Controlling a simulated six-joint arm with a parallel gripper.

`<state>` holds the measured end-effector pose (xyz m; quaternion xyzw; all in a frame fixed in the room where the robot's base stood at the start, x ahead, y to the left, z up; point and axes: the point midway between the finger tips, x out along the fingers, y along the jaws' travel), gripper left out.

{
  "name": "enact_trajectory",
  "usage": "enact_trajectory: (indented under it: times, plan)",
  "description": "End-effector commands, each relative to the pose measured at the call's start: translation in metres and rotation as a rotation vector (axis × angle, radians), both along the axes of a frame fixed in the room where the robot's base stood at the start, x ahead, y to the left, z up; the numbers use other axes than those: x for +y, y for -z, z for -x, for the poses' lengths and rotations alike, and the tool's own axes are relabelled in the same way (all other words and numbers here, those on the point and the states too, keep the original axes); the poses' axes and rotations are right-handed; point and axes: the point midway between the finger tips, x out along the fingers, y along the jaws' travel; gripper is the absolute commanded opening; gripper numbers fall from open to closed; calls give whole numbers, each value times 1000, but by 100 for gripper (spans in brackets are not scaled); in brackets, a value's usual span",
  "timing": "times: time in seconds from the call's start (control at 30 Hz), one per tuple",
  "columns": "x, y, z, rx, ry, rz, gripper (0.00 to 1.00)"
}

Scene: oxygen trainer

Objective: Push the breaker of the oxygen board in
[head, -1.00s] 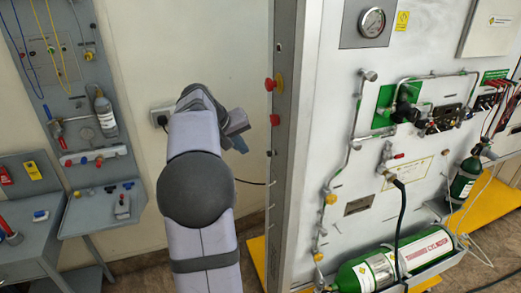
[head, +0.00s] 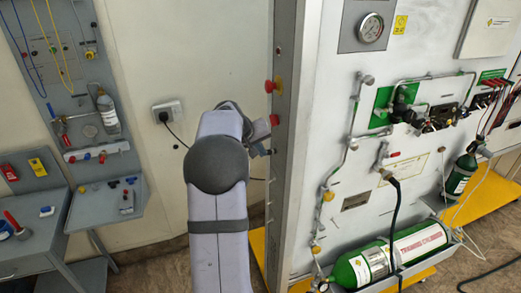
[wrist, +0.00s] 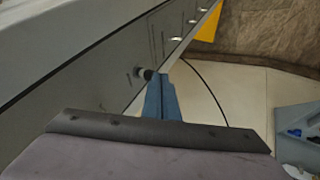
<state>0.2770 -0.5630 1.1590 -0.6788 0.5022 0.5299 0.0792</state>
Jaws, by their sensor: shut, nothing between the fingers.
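The oxygen board (head: 340,100) stands on the right in the head view, its narrow grey side facing my arm. In the wrist view, a small dark round button with a pale collar (wrist: 143,73) sticks out of the grey side. I cannot tell for certain which is the breaker. My gripper (wrist: 158,77) is shut and empty, its blue fingertips right beside this button. Whether they touch it is unclear. In the head view, my arm partly hides the gripper.
A wall socket (head: 168,111) with a black cable is behind my arm. A grey workbench (head: 40,245) with small tools is at the left. Bare wall lies between bench and board.

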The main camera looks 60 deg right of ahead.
Motion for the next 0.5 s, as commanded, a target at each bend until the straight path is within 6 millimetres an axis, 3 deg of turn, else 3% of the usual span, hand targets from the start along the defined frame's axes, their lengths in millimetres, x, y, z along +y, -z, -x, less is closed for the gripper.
enact_trajectory:
  times: [0.5]
  plan:
    - [-17,-1,18,3,2,4,0]
